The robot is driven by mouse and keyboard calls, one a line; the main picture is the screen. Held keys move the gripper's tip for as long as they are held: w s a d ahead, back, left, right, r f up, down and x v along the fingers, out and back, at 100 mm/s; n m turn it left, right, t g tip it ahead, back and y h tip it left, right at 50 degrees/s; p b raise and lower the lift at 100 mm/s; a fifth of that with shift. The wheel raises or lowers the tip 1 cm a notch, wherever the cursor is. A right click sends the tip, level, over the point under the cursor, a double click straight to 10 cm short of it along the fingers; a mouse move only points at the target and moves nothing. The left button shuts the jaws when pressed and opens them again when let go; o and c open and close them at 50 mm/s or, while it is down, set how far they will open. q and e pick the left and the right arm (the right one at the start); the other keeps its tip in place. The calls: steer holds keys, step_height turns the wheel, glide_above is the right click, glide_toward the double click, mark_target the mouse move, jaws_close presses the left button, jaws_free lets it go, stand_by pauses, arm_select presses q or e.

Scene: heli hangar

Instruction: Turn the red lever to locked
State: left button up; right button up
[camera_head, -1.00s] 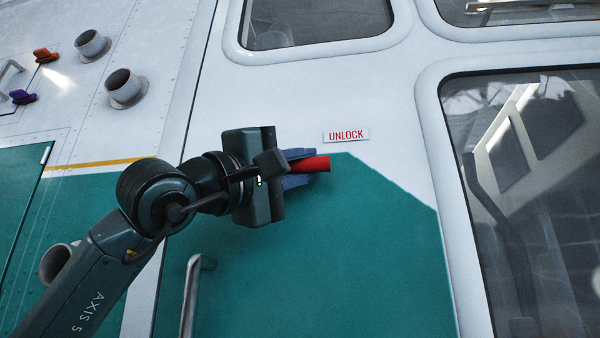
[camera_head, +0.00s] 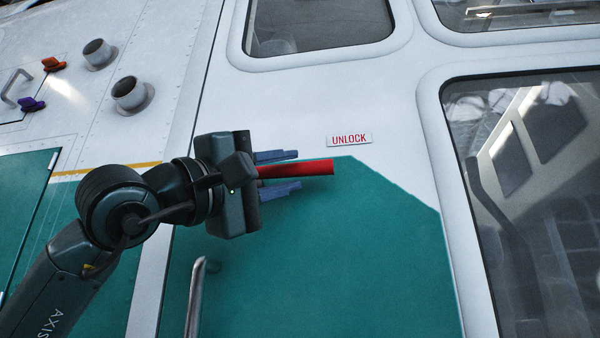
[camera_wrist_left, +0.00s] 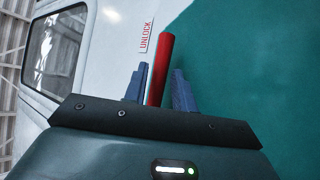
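The red lever (camera_head: 305,169) lies nearly level on the helicopter's side, at the top of the green area. Its free end points right, just below the UNLOCK label (camera_head: 349,139). My left gripper (camera_head: 288,172) is open, with one blue finger above the lever and one below, a gap showing on both sides. In the left wrist view the red lever (camera_wrist_left: 161,70) stands between the two spread fingers (camera_wrist_left: 160,80), beyond their tips. The lever's other end is hidden behind my gripper. My right gripper is in no view.
A metal grab handle (camera_head: 195,295) stands below my left gripper. A framed window (camera_head: 520,190) is on the right.

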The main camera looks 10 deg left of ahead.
arm_select(q)
steer(key=b+v, duration=0.1)
steer(key=v, duration=0.8)
steer(key=shift+b, duration=0.3)
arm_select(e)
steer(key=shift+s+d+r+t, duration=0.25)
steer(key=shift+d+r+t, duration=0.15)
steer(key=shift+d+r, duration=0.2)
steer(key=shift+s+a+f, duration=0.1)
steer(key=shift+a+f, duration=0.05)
